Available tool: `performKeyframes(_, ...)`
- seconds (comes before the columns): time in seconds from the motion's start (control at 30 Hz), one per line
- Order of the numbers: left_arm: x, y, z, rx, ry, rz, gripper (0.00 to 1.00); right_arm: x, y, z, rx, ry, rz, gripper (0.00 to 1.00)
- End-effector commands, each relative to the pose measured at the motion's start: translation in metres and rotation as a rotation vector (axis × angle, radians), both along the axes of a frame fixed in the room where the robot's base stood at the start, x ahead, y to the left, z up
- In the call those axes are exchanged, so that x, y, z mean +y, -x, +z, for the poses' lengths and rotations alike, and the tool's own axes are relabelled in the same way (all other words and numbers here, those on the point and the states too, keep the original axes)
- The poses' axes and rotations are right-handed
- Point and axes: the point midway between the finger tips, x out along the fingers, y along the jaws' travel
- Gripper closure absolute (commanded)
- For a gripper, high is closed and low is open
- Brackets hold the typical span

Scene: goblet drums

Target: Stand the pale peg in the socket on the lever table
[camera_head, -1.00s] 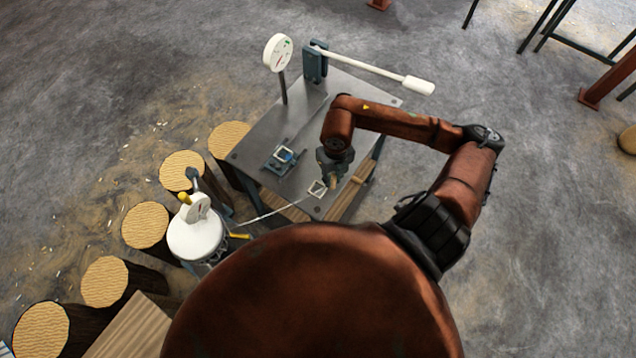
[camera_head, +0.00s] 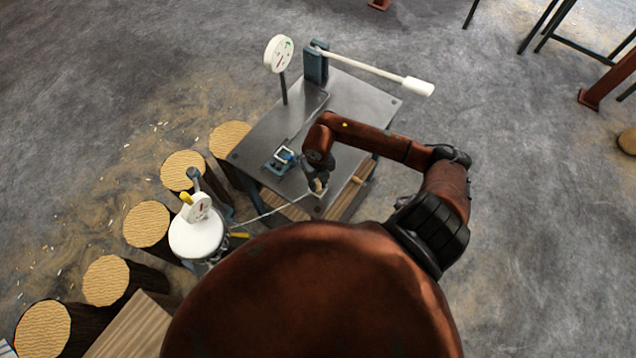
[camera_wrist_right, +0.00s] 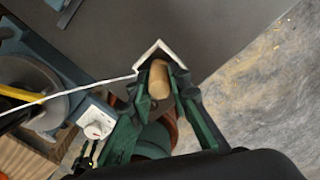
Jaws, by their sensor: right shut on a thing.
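The pale peg (camera_wrist_right: 158,80) is a short tan cylinder between the green fingers of my right gripper (camera_wrist_right: 162,88), which is shut on it. In the head view my right gripper (camera_head: 318,187) is low over the near corner of the lever table (camera_head: 357,94). A white square outline there is mostly covered by the gripper; its corner shows around the peg's tip in the wrist view. Whether the peg touches the tabletop I cannot tell. A blue-grey block (camera_head: 279,166) with a white-edged square, seemingly the socket, sits left of the gripper, apart from it. My left gripper is out of view.
A dial on a post (camera_head: 278,54) and a long white-handled lever (camera_head: 418,87) stand at the table's far side. A white-topped drum (camera_head: 197,238) with another dial stands at the left, near several log stumps (camera_head: 147,224). A thin white line runs from there to the table corner.

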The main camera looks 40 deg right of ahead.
Motion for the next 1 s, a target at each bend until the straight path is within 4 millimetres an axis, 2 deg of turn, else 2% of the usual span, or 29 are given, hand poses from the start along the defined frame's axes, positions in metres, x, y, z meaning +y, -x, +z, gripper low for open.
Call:
performKeyframes(0.13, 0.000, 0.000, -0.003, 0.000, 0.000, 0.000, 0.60, 0.000, 0.000, -0.003, 0.000, 0.000, 0.000, 0.99)
performKeyframes(0.17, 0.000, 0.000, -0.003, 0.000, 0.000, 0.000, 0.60, 0.000, 0.000, -0.004, 0.000, 0.000, 0.000, 0.82)
performKeyframes(0.4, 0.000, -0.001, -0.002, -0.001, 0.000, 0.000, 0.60, 0.000, 0.000, -0.003, 0.000, 0.000, 0.000, 0.65)
performKeyframes(0.77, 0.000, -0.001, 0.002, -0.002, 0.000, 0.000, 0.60, 0.000, 0.000, 0.002, 0.000, -0.001, 0.000, 0.65)
performKeyframes(0.87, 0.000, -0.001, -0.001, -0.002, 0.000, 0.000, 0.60, 0.000, -0.001, 0.014, -0.003, 0.001, 0.001, 0.65)
performKeyframes(1.0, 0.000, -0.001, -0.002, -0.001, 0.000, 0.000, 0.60, -0.001, -0.002, 0.041, -0.005, 0.001, 0.002, 0.65)
